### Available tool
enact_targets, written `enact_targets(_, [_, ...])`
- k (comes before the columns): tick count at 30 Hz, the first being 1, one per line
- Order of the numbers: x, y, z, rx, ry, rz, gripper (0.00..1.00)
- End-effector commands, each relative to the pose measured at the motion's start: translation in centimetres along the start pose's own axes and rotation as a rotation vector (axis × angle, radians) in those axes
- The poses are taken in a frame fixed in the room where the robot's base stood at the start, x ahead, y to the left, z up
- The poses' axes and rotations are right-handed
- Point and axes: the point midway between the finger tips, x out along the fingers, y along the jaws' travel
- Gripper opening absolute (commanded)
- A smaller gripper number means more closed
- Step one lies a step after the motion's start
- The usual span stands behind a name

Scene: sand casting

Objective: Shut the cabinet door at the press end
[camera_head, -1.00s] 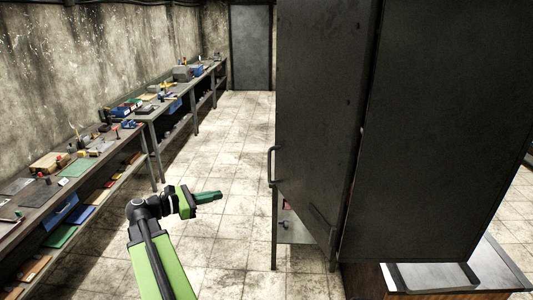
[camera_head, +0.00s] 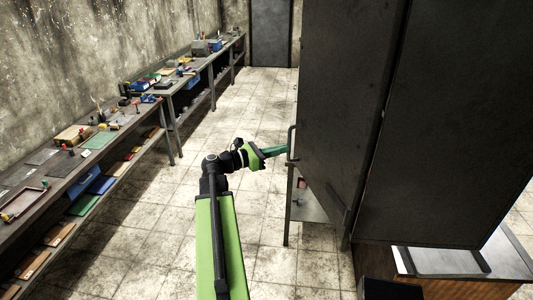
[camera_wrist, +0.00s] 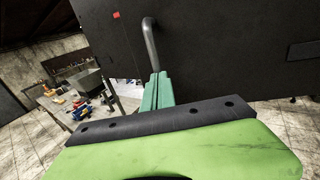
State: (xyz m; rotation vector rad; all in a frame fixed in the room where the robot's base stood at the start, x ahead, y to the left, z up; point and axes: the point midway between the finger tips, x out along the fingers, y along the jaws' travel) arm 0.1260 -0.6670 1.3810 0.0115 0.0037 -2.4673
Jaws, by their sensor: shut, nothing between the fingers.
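The cabinet door (camera_head: 340,110) is a tall dark grey panel with a bar handle (camera_head: 291,142) on its left edge. It stands open, at an angle to the cabinet (camera_head: 450,130) on the right. My gripper (camera_head: 286,150) is shut and empty, with its green fingertips right at the handle. In the wrist view the closed green fingers (camera_wrist: 160,90) lie just below the curved handle (camera_wrist: 151,42), in front of the dark door panel (camera_wrist: 220,50). I cannot tell whether they touch the handle or door. The hinge side is not clear.
A long workbench (camera_head: 125,125) with tools, trays and boxes runs along the left wall. A wooden-sided table (camera_head: 430,287) with a metal tray (camera_head: 440,262) stands at lower right. The tiled floor (camera_head: 215,130) between bench and door is clear. A grey door (camera_head: 271,35) is at the back.

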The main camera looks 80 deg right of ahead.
Motion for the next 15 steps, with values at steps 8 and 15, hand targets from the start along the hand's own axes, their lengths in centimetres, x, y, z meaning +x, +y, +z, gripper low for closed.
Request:
enact_targets(8, [2.0,-0.1,0.0,0.001,0.001,0.000,0.00])
enact_targets(15, [2.0,-0.1,0.0,0.001,0.001,0.000,0.00])
